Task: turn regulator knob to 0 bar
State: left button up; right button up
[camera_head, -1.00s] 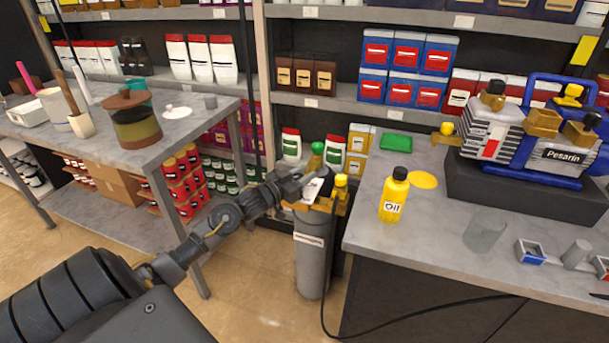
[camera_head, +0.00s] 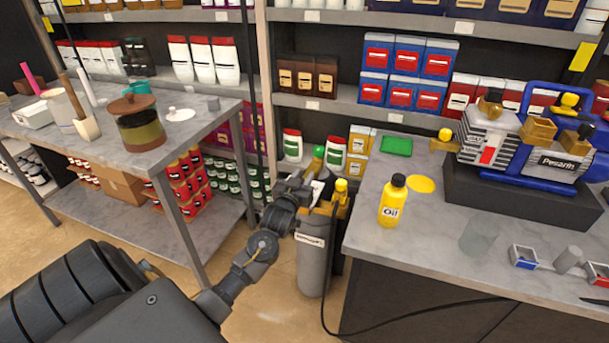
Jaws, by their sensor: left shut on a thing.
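A grey gas cylinder (camera_head: 311,265) with a white label stands upright on the floor between the two tables. Brass and yellow regulator fittings (camera_head: 341,198) sit on its top. My left gripper (camera_head: 312,180) is at the top of the cylinder, shut on a part of the regulator that looks like its knob. The fingers and wrist hide much of that part, and I cannot read the gauge. My right gripper is not in view.
An oil bottle (camera_head: 393,201) stands on the right workbench (camera_head: 440,255), near its left edge. A black hose (camera_head: 425,316) hangs along the bench front. A left table (camera_head: 150,165) holds jars.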

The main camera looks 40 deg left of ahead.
pick_arm(q)
jog(key=shift+n+g+y+p, duration=0.45)
jog(key=shift+n+g+y, duration=0.25)
jog(key=shift+n+y, duration=0.5)
jog(key=shift+a+y, duration=0.1)
jog(key=shift+y, duration=0.2)
jog(key=shift+s+g+y, duration=0.1)
jog(key=shift+g+y, duration=0.2)
jog(key=o, duration=1)
jog(key=v, duration=1)
jog(key=shift+s+b, duration=0.35)
jog(key=shift+b, duration=0.05)
